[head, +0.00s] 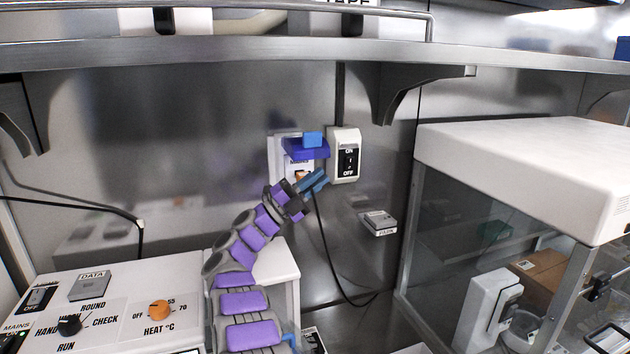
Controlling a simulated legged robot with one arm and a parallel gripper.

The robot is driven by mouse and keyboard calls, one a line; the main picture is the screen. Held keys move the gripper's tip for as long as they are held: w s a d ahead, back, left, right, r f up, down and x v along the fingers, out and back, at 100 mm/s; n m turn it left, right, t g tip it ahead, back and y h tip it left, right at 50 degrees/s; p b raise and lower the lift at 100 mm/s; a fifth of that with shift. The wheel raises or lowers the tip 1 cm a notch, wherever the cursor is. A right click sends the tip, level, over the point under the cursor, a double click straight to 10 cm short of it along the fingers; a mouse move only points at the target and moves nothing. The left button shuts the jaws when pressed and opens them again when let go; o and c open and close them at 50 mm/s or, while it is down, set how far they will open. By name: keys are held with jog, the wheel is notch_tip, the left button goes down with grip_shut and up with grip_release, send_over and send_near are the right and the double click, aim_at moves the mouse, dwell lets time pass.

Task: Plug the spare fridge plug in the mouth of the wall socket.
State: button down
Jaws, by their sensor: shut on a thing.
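The wall socket (276,150) is a pale box on the steel back wall, with a blue lid (305,149) standing out above its labelled front. My gripper (312,182), with blue fingers, is just below the lid, in front of the socket's lower part. It is shut on the spare fridge plug, which is mostly hidden by the fingers. A small orange patch shows at the fingers; I cannot tell whether it belongs to the plug or the socket. A black cable (327,250) hangs from the gripper. Whether the plug is inside the mouth cannot be seen.
An ON/OFF switch box (345,155) is right beside the socket. A small labelled grey box (379,222) sits on the wall lower right. A shelf (230,54) with brackets runs above. A white-topped glass cabinet (530,170) stands right; a control panel with knobs (110,315) lies lower left.

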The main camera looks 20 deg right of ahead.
jog(key=shift+w+r+p, duration=0.1)
jog(key=shift+w+p, duration=0.6)
jog(key=shift+p, duration=0.6)
jog(key=c, duration=1.1)
grip_release()
jog(key=shift+o, duration=0.2)
jog(key=shift+f, duration=0.25)
